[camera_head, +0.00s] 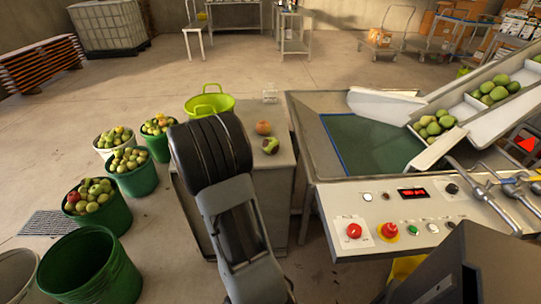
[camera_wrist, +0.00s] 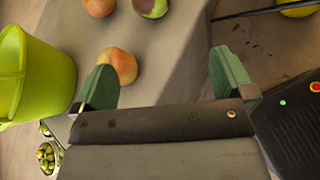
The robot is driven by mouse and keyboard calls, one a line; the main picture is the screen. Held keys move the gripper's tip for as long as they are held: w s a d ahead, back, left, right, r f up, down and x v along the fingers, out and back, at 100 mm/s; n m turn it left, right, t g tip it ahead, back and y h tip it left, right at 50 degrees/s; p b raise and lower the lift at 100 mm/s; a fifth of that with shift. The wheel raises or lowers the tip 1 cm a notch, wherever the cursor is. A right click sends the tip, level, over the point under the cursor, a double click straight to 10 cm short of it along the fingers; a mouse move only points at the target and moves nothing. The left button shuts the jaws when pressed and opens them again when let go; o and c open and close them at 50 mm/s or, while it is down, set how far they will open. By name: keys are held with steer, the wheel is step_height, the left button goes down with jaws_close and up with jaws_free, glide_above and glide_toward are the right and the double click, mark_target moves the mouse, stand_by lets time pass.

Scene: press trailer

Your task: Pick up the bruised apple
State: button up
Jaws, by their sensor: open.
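The bruised apple, green with a dark brown patch, lies on the grey table (camera_head: 270,178) and shows in the head view (camera_head: 270,146). In the wrist view the bruised apple (camera_wrist: 150,7) is at the top edge, partly cut off. An orange-red apple (camera_head: 263,128) lies just behind it. The wrist view shows two reddish apples, one (camera_wrist: 98,6) at the top and another (camera_wrist: 118,66) near the left fingertip. My gripper (camera_wrist: 164,74) is open, with green fingers spread and nothing between them. In the head view my arm hides it.
A lime-green basket (camera_head: 208,104) stands at the table's back left and shows in the wrist view (camera_wrist: 38,70). A small clear object (camera_head: 270,97) stands at the back edge. The press panel (camera_head: 405,215) adjoins on the right. Green buckets of apples (camera_head: 133,180) stand left.

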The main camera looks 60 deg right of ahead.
mark_target(265, 147)
steer(key=shift+n+h, duration=0.6)
steer(key=shift+n, duration=0.2)
steer(key=x, duration=0.7)
steer(key=b+x, duration=0.1)
steer(key=x, duration=0.2)
steer(key=shift+w+d+f, duration=0.35)
steer(key=shift+d, duration=0.05)
steer(key=shift+x, duration=3.3)
steer(key=shift+s+a, duration=0.1)
steer(key=c, duration=1.1)
